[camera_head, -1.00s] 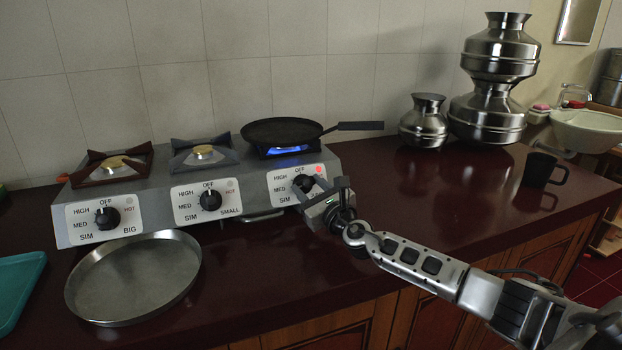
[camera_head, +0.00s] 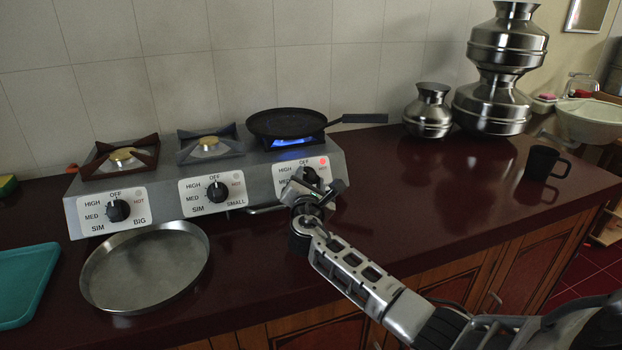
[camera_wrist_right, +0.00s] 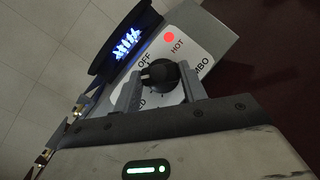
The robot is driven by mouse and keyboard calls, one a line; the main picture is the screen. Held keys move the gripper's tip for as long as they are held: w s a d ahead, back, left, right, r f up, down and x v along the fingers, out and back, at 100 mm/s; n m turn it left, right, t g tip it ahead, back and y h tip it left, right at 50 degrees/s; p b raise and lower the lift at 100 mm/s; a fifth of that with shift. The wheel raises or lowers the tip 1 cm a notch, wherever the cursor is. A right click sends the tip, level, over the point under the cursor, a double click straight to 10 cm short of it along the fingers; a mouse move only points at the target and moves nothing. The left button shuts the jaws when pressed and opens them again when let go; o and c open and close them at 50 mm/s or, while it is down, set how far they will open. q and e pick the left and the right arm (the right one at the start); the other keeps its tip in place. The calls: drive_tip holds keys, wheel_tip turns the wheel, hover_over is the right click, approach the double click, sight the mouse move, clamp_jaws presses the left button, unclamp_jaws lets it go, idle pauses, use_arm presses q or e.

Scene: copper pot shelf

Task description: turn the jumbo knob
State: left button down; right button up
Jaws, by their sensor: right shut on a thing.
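The jumbo knob (camera_head: 311,175) is the black rightmost knob on the grey stove's front. Its panel (camera_wrist_right: 190,40) reads OFF, HOT and the end of JUMBO in the right wrist view, with a red light (camera_wrist_right: 169,38) lit. My right gripper (camera_head: 315,187) is at this panel and partly covers it. In the right wrist view its two grey fingers are shut on the knob (camera_wrist_right: 160,75), one on each side. Blue flame (camera_head: 291,142) burns under the pan above this knob. My left gripper is not in view.
A black frying pan (camera_head: 287,122) sits on the right burner, its handle pointing right. A round metal tray (camera_head: 145,268) lies before the stove at left. Steel pots (camera_head: 493,105) and a black mug (camera_head: 543,163) stand right. The counter between is clear.

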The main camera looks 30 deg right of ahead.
drive_tip(key=m+g, duration=0.1)
drive_tip(key=m, duration=0.1)
drive_tip(key=m+g+h+p, duration=0.1)
drive_tip(key=m, duration=0.1)
drive_tip(key=shift+w+a+r+m+g, duration=0.2)
drive_tip(key=shift+m+g, duration=0.1)
drive_tip(key=shift+g, duration=0.1)
drive_tip(key=m+g+p, duration=0.1)
drive_tip(key=m, duration=0.2)
drive_tip(key=shift+r+g, duration=0.15)
drive_tip(key=shift+g, duration=0.25)
drive_tip(key=shift+m+g+p, duration=0.45)
drive_tip(key=shift+m+g, duration=0.15)
drive_tip(key=shift+m, duration=0.2)
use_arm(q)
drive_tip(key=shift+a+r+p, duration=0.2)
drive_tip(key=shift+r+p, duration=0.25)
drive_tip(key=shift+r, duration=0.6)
use_arm(e)
drive_tip(key=shift+w+m+g, duration=0.1)
drive_tip(key=shift+m+g, duration=0.6)
drive_tip(key=shift+m, duration=0.4)
drive_tip(key=shift+y, duration=0.3)
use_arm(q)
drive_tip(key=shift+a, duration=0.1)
use_arm(e)
drive_tip(key=o, duration=1)
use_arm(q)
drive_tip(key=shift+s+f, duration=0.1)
